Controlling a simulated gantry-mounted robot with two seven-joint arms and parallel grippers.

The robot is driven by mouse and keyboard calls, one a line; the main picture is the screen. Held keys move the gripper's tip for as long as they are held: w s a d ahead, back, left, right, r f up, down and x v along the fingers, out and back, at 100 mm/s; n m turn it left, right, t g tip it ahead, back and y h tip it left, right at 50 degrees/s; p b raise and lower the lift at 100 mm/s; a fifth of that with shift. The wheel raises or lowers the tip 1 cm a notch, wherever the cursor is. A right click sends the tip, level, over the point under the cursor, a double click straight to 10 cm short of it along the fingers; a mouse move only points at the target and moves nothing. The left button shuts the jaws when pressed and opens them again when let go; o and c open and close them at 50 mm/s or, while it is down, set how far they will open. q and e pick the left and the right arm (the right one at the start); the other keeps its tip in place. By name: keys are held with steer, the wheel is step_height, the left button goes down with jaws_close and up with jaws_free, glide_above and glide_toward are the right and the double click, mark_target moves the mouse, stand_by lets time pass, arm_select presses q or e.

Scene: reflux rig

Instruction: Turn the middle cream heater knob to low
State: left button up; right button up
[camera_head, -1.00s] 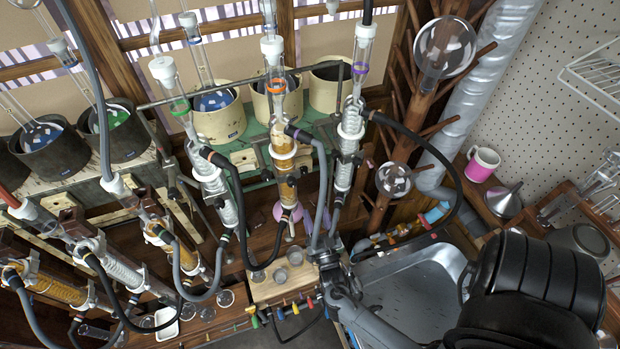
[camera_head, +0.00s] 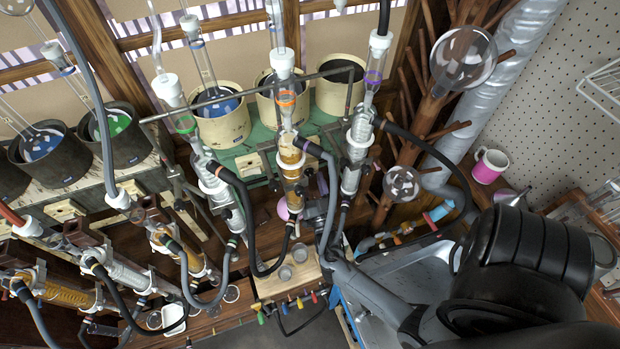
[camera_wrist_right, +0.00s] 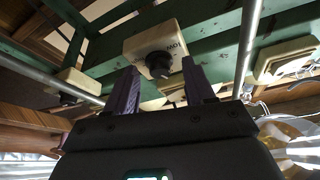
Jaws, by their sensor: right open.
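The middle cream heater (camera_head: 282,100) stands on the green rack in the head view, between two other cream heaters. In the right wrist view, a cream control box (camera_wrist_right: 160,38) with a black knob (camera_wrist_right: 158,64) is fixed to the green frame. My right gripper (camera_wrist_right: 161,88) is open, with its purple fingers on either side of and just below the knob in that picture. I cannot tell whether they touch it. In the head view the right gripper (camera_head: 316,200) is partly hidden among glassware and hoses below the rack. My left gripper is not in view.
Glass condensers (camera_head: 292,155) and dark hoses (camera_head: 240,195) hang close around the right gripper. Another cream control box (camera_wrist_right: 284,60) is at the right in the wrist view. A metal rod (camera_wrist_right: 250,40) runs between the boxes. A wooden branch stand (camera_head: 420,110) is to the right.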

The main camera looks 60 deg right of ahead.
steer(key=shift+c, duration=0.7)
jaws_close()
steer(key=n+t+y, duration=0.1)
steer(key=n, duration=0.1)
steer(key=n+t, duration=0.1)
steer(key=n, duration=0.1)
steer(key=shift+s+d+n+y+p, duration=0.1)
steer(key=shift+s+n+y+p, duration=0.1)
steer(key=shift+n+y+p, duration=0.15)
steer(key=shift+n+y, duration=0.45)
steer(key=shift+n, duration=0.4)
steer(key=shift+o, duration=0.7)
jaws_free()
steer(key=shift+f, duration=0.1)
